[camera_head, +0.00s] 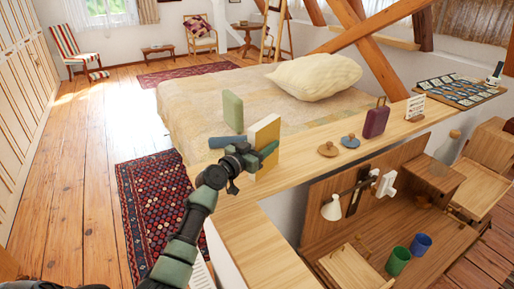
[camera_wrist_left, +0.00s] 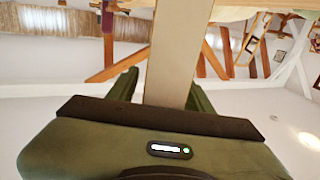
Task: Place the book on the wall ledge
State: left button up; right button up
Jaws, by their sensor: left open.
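A yellow book (camera_head: 265,140) with pale page edges stands upright on the wooden wall ledge (camera_head: 300,150). My left gripper (camera_head: 261,153) is at the book's near side, with one green finger across its lower face. In the left wrist view the book (camera_wrist_left: 178,50) rises as a beige strip between the two open fingers (camera_wrist_left: 163,92), with a gap visible on its left side. Whether the right finger touches it I cannot tell. The book's base is partly hidden by the gripper in the head view. My right gripper is not in view.
A green upright block (camera_head: 232,110) and a dark blue cylinder (camera_head: 227,142) are close to the book. Round knobbed pieces (camera_head: 328,149), a maroon case (camera_head: 376,118) and a small sign (camera_head: 415,107) stand farther right. The bed (camera_head: 190,100) lies behind.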

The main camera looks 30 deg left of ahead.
pick_arm(q)
jog(key=s+a+b, duration=0.1)
jog(key=s+b, duration=0.2)
jog(key=s, duration=0.9)
jog(key=shift+a, duration=0.35)
